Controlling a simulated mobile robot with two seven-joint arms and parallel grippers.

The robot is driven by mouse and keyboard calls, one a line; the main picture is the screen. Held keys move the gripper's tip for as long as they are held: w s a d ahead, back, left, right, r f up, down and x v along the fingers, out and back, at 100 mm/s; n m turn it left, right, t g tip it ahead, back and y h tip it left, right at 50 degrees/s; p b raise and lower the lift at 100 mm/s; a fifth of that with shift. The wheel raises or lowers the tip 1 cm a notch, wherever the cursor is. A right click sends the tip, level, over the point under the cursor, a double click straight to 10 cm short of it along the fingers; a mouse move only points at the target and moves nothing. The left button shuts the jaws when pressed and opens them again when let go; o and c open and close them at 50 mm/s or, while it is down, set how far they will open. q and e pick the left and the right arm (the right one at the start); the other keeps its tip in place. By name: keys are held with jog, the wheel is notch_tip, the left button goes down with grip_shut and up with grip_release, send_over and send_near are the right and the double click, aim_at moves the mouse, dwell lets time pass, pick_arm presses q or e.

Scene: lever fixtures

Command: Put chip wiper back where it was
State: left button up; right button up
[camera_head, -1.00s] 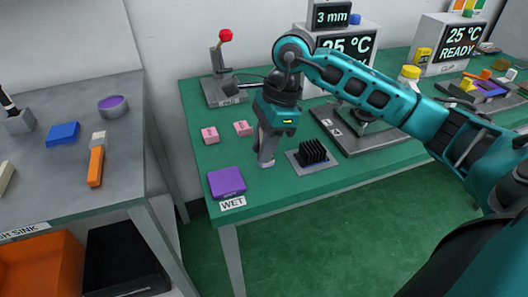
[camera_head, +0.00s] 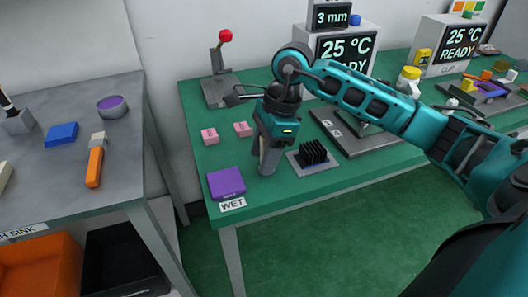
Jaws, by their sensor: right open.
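No object in view is clearly marked as the chip wiper, so I cannot tell which one it is. A purple block (camera_head: 226,182) lies near the front left corner of the green table, behind a WET label (camera_head: 232,204). My right gripper (camera_head: 266,172) points down over the table, just right of the purple block and left of a black finned piece on a grey plate (camera_head: 312,155). It is open, though its fingers overlap from this side. Whether the fingertips touch the table is unclear. My left gripper is out of view.
Two pink blocks (camera_head: 243,129) lie behind my gripper. A red-knobbed lever fixture (camera_head: 222,70) and a display box (camera_head: 345,48) stand at the back. The grey left table (camera_head: 60,175) holds a blue block (camera_head: 62,134), an orange-handled tool (camera_head: 95,166) and a purple-filled bowl (camera_head: 112,105).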

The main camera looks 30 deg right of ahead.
jog(key=shift+r, duration=0.2)
jog(key=p+v, duration=0.1)
jog(key=v, duration=1.1)
jog(key=shift+p, duration=0.4)
jog(key=shift+f, duration=0.1)
